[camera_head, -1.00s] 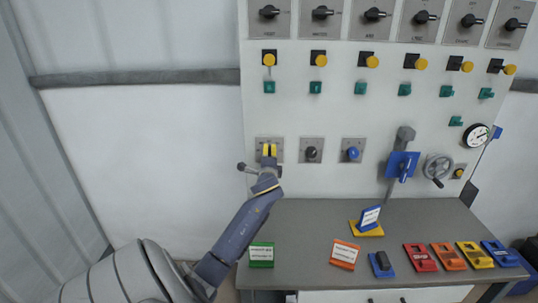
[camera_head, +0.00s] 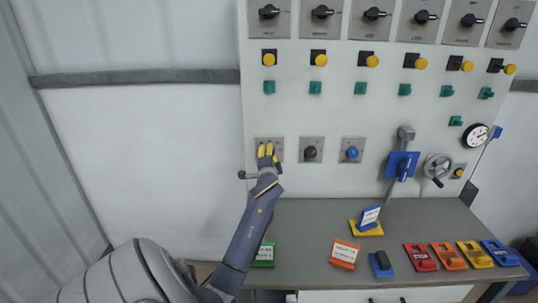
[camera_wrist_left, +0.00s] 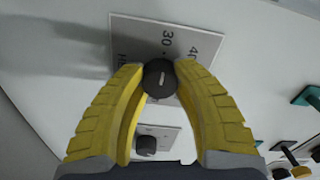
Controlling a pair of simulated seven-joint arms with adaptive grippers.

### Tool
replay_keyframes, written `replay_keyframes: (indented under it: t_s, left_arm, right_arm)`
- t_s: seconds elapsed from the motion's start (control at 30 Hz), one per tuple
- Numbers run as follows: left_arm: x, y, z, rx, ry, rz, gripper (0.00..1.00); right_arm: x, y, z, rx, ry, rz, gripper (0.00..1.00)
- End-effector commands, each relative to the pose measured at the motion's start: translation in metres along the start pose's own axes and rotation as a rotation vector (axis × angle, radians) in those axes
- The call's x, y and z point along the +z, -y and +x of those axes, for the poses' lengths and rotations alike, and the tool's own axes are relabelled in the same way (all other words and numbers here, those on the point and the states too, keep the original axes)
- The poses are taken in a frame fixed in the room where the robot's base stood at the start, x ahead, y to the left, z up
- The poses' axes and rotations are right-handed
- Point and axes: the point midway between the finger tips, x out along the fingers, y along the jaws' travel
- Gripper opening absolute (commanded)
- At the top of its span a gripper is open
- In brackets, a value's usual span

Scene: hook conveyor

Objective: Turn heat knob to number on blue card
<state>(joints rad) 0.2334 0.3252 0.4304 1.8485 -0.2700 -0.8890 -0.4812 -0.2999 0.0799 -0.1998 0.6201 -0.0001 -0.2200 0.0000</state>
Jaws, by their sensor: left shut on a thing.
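The heat knob (camera_wrist_left: 159,78) is a round black knob with a pale mark on a grey plate (camera_wrist_left: 150,38) reading 30 and 40. In the wrist view my left gripper (camera_wrist_left: 160,70) has its yellow fingers on either side of the knob, shut on it. In the head view my left gripper (camera_head: 267,150) covers this knob at the left of the lower row. The blue card (camera_head: 369,216) stands tilted on a yellow base at the back of the desk; its writing is too small to read. My right gripper is not in view.
A black knob (camera_head: 311,154) and a blue knob (camera_head: 353,153) sit to the right on the panel. A handwheel (camera_head: 437,167) is farther right. An orange card (camera_head: 344,255) and a green card (camera_head: 264,255) stand on the desk.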

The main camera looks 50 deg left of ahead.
Motion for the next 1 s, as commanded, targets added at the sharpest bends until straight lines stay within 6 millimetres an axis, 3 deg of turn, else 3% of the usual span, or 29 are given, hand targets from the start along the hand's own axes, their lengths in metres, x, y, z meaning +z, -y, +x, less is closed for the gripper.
replay_keyframes:
  t_s: [0.2, 0.23, 0.47, 0.77, 1.0]
  left_arm:
    - [0.004, 0.002, 0.001, -0.002, 0.009, 0.003, 0.01]
    - [0.004, 0.002, 0.001, -0.002, 0.009, 0.003, 0.32]
    - [0.002, 0.001, 0.001, -0.001, 0.005, 0.002, 0.59]
    - [0.001, 0.000, -0.001, 0.000, 0.002, 0.001, 0.60]
    - [0.001, -0.001, -0.026, 0.001, 0.001, 0.000, 0.60]
  right_arm:
    - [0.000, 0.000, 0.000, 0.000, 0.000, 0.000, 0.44]
    - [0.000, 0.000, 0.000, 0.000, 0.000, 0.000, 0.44]
    - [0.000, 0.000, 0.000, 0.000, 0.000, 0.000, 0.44]
    - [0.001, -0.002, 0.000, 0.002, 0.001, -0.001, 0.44]
    - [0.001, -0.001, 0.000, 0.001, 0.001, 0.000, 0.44]
